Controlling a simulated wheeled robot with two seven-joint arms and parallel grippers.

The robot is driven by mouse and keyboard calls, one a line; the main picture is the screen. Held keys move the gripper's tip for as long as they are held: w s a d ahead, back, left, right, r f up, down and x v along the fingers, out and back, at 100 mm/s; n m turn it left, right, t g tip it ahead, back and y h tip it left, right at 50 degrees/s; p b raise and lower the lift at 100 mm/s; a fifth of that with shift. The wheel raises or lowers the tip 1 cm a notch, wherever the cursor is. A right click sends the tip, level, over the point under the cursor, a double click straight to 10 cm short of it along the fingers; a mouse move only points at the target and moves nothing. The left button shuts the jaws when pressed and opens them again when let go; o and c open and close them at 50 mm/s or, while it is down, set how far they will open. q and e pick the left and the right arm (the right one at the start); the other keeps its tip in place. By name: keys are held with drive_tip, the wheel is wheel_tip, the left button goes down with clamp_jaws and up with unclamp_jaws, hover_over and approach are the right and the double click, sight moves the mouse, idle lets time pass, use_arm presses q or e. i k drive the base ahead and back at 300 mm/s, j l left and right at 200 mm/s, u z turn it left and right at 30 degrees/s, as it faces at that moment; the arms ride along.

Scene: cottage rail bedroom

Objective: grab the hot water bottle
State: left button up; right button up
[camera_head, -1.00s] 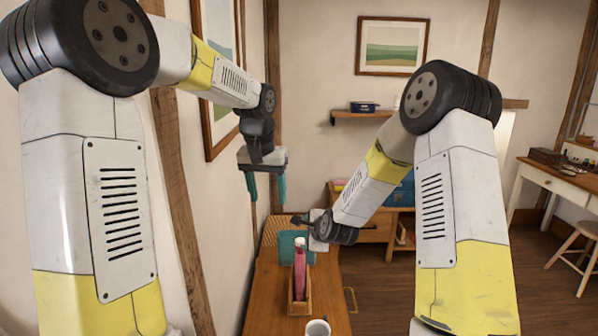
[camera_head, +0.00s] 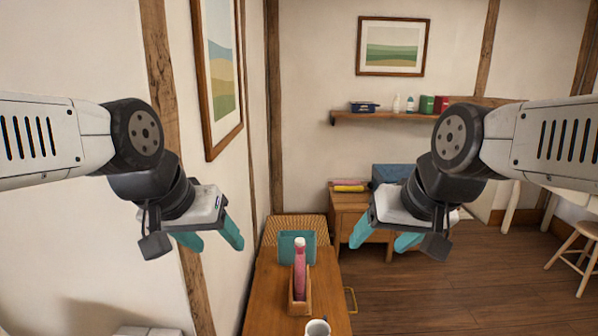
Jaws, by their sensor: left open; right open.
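My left gripper (camera_head: 212,241) is open and empty, left of the bottle and above table height. My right gripper (camera_head: 381,242) is open and empty, to the right of the bottle. Neither gripper touches it. The holder hides the bottle's lower part.
A teal box-like item (camera_head: 286,246) stands right behind the bottle. A white mug (camera_head: 318,328) stands in front of the holder. A woven basket-like piece (camera_head: 287,226) is beyond the table. A wooden cabinet (camera_head: 349,212) stands further back. The wall is close on the left.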

sight(300, 267)
drive_tip(key=i+u, duration=0.25)
drive_tip(key=u, duration=0.2)
drive_tip(key=i+l+u, duration=0.15)
drive_tip(key=u, duration=0.25)
drive_tip(key=i, duration=0.1)
